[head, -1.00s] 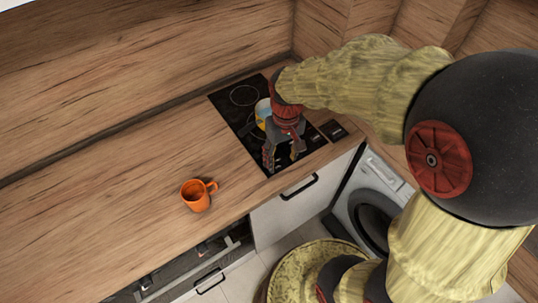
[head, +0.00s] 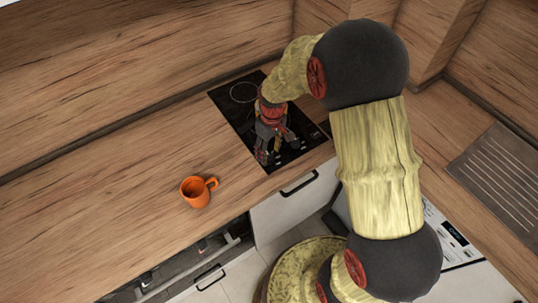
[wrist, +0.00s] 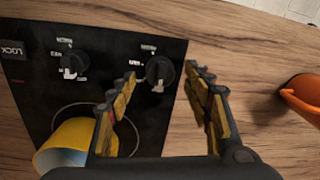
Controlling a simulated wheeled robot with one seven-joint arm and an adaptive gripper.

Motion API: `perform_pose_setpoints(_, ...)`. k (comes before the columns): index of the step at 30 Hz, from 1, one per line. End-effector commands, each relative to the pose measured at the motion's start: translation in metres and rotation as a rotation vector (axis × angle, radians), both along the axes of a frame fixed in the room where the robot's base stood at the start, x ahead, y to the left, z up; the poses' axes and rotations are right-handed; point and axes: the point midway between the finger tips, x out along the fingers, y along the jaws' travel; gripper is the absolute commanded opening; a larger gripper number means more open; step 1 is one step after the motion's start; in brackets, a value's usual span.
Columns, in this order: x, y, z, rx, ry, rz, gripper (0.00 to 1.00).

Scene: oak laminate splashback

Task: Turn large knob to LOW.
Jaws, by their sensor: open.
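The black cooktop (head: 236,108) is set in the wooden counter. In the wrist view it carries two black knobs with white pointers, a left knob (wrist: 75,66) and a right knob (wrist: 159,72). I cannot tell which is larger, and their small print is too blurred to read. My gripper (head: 276,155) is over the front part of the cooktop, with its fingers pointing down. In the wrist view my gripper (wrist: 158,82) is open and empty, with the right knob seen between its fingertips. I cannot tell whether they touch it.
A yellow and blue vessel (wrist: 70,142) lies close to the left finger in the wrist view. An orange mug (head: 196,192) stands on the counter (head: 130,170) to the left of the cooktop. The counter further left is clear. The wooden splashback (head: 150,60) rises behind.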

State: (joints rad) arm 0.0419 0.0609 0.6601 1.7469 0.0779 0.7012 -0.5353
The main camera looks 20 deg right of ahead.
Motion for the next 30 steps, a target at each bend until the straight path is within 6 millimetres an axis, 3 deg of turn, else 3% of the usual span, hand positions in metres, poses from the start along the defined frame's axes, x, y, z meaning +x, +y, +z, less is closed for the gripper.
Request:
perform_pose_setpoints(6, 0.000, 0.001, -0.019, 0.000, -0.001, 0.000, 0.50)
perform_pose_setpoints(15, 0.000, 0.001, -0.020, -0.001, -0.003, 0.000, 0.50)
perform_pose_setpoints(30, 0.000, 0.001, -0.020, 0.000, -0.002, 0.000, 0.22)
